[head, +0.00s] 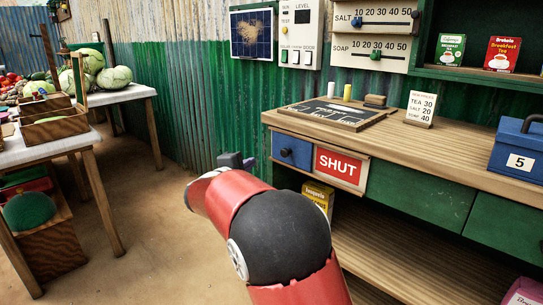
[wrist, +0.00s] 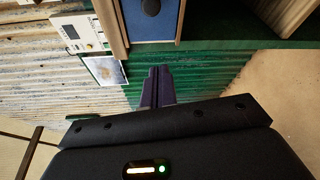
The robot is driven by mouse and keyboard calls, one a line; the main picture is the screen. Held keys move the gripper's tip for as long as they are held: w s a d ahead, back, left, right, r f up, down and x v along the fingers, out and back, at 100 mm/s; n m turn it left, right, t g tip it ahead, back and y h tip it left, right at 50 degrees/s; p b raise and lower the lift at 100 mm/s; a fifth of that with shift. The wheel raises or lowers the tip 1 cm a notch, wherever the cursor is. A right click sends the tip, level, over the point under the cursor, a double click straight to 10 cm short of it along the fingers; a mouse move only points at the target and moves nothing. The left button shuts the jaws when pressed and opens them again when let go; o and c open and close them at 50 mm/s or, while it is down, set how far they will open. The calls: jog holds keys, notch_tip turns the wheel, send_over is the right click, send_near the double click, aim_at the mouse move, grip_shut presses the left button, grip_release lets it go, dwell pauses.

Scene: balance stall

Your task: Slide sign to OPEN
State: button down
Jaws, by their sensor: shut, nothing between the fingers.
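The sign (head: 340,166) is a red panel reading SHUT in white, set in a wooden frame on the counter's front. A blue panel with a dark round knob (head: 286,152) is directly left of it. In the wrist view the blue panel (wrist: 148,30) is at the top, beyond my fingertips; the red SHUT face is not in that view. My gripper (head: 240,161) is shut and empty, left of the blue panel and apart from it. Its fingers (wrist: 158,75) are together in the wrist view. No OPEN lettering shows.
The wooden counter (head: 450,150) holds a chalkboard (head: 335,113), a price card (head: 420,106) and a blue box marked 5 (head: 520,150). Green panels and a lower shelf are right of and below the sign. A vegetable table (head: 120,95) stands left, with open floor between.

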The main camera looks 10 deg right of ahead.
aim_at(280, 149)
jog(key=w+d+p, duration=0.1)
jog(key=w+d, duration=0.2)
jog(key=w+d+p, duration=0.1)
jog(key=w+d, duration=0.2)
jog(key=d, duration=0.1)
jog(key=shift+d, duration=0.15)
jog(key=shift+s+d+r, duration=0.1)
jog(key=shift+s+d, duration=0.3)
jog(key=shift+s, duration=0.15)
jog(key=s+d+b, duration=0.9)
jog(key=s+b, duration=0.4)
jog(key=b, duration=0.1)
jog(key=shift+s+d, duration=0.15)
jog(key=shift+d, duration=0.2)
